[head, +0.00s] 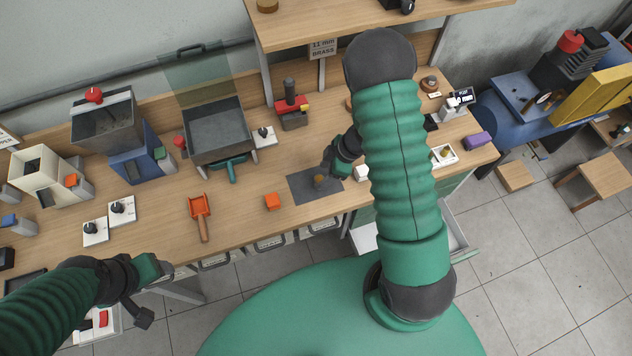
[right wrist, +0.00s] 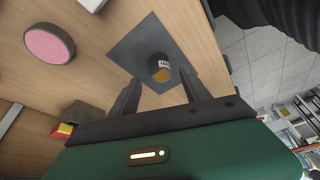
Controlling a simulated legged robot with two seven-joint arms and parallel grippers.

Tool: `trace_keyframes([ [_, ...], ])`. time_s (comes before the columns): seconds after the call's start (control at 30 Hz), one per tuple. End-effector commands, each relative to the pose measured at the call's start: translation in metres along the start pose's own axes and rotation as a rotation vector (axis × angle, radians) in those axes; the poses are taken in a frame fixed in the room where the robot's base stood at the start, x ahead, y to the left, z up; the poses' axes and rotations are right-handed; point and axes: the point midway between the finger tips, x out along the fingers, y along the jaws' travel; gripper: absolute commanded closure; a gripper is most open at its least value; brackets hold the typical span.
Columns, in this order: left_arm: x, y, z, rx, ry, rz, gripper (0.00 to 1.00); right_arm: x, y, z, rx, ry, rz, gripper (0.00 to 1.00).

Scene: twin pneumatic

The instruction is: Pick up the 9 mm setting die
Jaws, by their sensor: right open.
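The setting die (head: 319,181) is a small brassy and dark cylinder on a dark grey mat (head: 301,194) on the wooden bench. In the right wrist view the die (right wrist: 160,68) shows a small white label, too small to read for certain. My right gripper (head: 333,168) is right by the die, partly hidden behind my right arm in the head view. In the right wrist view its two fingers (right wrist: 158,88) are apart and empty, with the die just beyond their tips. My left gripper (head: 150,285) is at the bench's front edge, lower left, away from the die; its jaws are unclear.
A grey hopper with green handle (head: 217,130) stands behind. Bare bench surrounds the mat's left side.

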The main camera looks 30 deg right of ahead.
Motion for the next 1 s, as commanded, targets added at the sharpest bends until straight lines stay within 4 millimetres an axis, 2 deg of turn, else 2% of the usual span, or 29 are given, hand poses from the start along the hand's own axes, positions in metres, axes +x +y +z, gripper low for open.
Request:
trace_keyframes([
  [0.3, 0.003, 0.0, 0.001, 0.001, 0.001, 0.0, 0.38, 0.048, -0.004, -0.003, 0.0, -0.002, 0.001, 0.44],
  [0.57, 0.003, 0.0, 0.001, 0.0, 0.0, 0.0, 0.38, 0.053, -0.004, -0.006, 0.0, -0.002, 0.003, 0.44],
  [1.0, 0.003, 0.0, 0.001, 0.001, 0.0, 0.0, 0.38, 0.052, -0.003, -0.003, 0.001, -0.003, 0.003, 1.0],
])
